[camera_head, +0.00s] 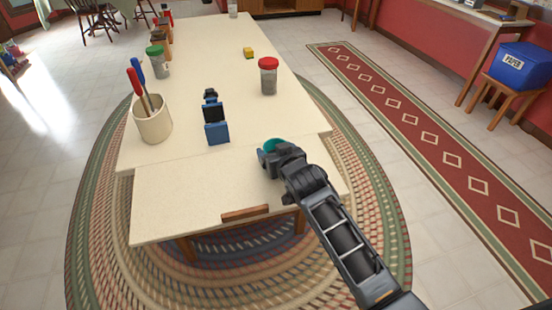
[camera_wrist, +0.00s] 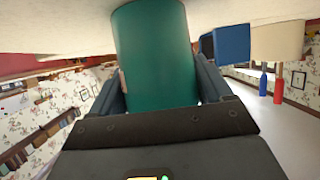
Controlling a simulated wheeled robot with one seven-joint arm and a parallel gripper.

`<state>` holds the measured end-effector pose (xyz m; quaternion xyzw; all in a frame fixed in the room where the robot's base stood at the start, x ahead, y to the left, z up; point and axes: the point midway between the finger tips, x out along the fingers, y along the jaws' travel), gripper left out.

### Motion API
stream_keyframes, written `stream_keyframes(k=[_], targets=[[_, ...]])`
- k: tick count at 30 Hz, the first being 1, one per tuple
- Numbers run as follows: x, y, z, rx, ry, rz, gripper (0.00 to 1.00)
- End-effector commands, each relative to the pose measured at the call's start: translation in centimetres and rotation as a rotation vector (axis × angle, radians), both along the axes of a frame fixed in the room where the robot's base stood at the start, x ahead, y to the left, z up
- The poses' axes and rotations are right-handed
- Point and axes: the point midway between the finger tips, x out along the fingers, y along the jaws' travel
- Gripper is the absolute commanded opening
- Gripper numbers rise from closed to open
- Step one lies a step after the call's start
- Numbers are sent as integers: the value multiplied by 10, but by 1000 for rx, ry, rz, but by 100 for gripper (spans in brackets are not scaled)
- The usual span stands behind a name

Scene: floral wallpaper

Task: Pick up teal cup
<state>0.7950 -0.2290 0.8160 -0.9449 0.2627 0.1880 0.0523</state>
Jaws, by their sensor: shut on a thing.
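The teal cup (camera_wrist: 153,55) fills the middle of the wrist view, between the two fingers of my gripper (camera_wrist: 158,92). The fingers are shut on its sides. In the head view only a bit of the teal cup (camera_head: 272,145) shows past my gripper (camera_head: 266,158), near the right edge of the cream table (camera_head: 180,200). The wrist picture appears upside down, with the tabletop along its top. Whether the cup touches the table is hidden by my gripper.
A blue block-like object (camera_head: 216,132) stands left of my gripper. A red-lidded jar (camera_head: 268,78), a yellow block (camera_head: 248,53), a green-lidded jar (camera_head: 157,65) and a cream crock (camera_head: 153,122) with red and blue handled tools stand farther off. The table's front part is clear.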

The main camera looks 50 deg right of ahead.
Motion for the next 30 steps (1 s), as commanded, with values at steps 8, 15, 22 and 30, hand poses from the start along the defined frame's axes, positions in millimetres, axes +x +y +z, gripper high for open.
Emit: stream_keyframes(k=[8, 15, 22, 30], targets=[[0, 0, 1, -1, -1, 0, 43], [0, 0, 9, -1, -3, 0, 43], [1, 0, 45, -2, -7, 1, 43], [-36, -52, 78, -1, -4, -5, 43]])
